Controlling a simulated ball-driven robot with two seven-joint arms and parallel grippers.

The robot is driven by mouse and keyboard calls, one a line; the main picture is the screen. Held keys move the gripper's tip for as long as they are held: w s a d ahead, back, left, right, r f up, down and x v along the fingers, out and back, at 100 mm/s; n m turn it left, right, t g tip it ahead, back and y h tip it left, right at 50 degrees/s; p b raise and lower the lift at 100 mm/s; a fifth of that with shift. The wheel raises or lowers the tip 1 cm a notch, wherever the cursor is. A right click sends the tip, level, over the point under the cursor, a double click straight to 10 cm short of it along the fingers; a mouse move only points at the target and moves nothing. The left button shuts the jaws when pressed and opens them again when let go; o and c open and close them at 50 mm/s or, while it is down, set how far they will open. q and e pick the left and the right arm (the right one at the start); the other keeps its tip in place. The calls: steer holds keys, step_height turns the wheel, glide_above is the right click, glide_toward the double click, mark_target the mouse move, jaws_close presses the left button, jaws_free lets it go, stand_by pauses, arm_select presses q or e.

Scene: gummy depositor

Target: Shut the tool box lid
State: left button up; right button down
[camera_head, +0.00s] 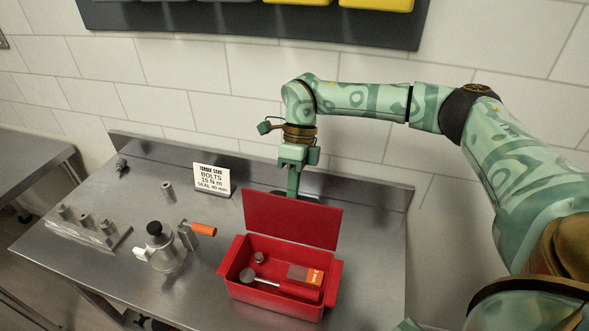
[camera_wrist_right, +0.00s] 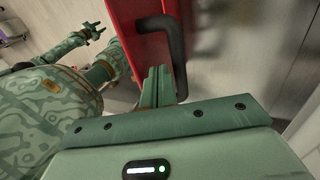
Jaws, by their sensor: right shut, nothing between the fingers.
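The red tool box (camera_head: 231,278) sits on the steel bench with its lid (camera_head: 290,220) standing up, open, at the back. My right gripper (camera_head: 293,188) points down behind the lid's top edge, its fingers closed and empty. In the right wrist view the fingers (camera_wrist_right: 160,84) are beside the red lid (camera_wrist_right: 139,35) and its black handle (camera_wrist_right: 174,48); I cannot tell whether they touch. My left gripper (camera_wrist_right: 95,30) shows small in that view, fingers apart, away from the lid; it is outside the head view.
The box holds an orange-and-grey block (camera_head: 305,274) and metal parts. Left of it are an orange-handled tool (camera_head: 203,229), a black-capped metal pot (camera_head: 160,248) and a block with several metal pieces (camera_head: 88,232). A sign (camera_head: 211,180) and a raised bench edge (camera_head: 390,197) stand behind.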

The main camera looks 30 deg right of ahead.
steer(key=shift+s+a+f, duration=0.1)
steer(key=shift+a+f, duration=0.1)
steer(key=shift+f, duration=0.2)
arm_select(q)
steer(key=shift+r, duration=0.15)
